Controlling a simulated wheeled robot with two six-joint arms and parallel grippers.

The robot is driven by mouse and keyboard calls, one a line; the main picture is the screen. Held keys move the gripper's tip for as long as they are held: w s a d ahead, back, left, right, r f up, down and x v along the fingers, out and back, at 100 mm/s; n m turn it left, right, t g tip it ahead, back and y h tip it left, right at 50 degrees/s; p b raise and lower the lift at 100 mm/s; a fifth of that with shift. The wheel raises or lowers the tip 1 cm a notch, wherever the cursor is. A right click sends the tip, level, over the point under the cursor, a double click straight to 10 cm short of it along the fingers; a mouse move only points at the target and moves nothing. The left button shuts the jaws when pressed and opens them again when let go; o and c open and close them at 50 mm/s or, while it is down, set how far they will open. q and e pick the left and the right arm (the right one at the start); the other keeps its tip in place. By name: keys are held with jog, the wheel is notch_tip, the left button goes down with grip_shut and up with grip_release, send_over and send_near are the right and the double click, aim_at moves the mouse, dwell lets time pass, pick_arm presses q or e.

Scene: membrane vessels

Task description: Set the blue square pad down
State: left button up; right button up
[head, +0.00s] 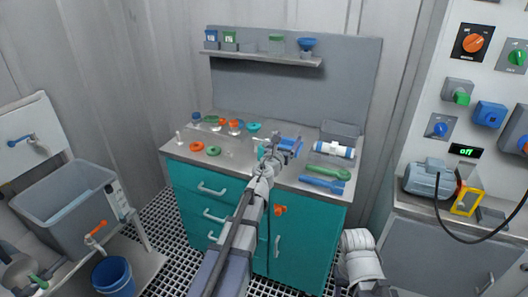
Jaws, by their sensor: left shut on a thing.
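My left arm reaches over the steel worktop of a teal cabinet. Its gripper (274,143) is shut on a small blue thing (291,146), which I take for the blue square pad. The pad shows just right of the fingers, above or at the worktop; I cannot tell whether it touches. The gripper hides part of it. White links of my right arm show at the lower right, but its gripper is out of view.
Left on the worktop (230,171) are orange and green rings (197,146) and several small coloured parts. Right are a white-and-blue cylinder (334,149), a green tool (328,171), a blue wrench-like tool (322,185) and a grey bin (341,131). A shelf (264,57) hangs behind.

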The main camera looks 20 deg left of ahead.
pick_arm(q)
jog(key=shift+f, duration=0.1)
jog(key=b, duration=0.6)
send_over(285, 172)
notch_tip(285, 172, down, 6)
jog(key=shift+w+f, duration=0.1)
notch_tip(285, 172, down, 4)
jog(key=b, duration=0.4)
jog(key=o, duration=1.2)
jog(key=shift+o, duration=0.2)
jog(key=shift+r, duration=0.2)
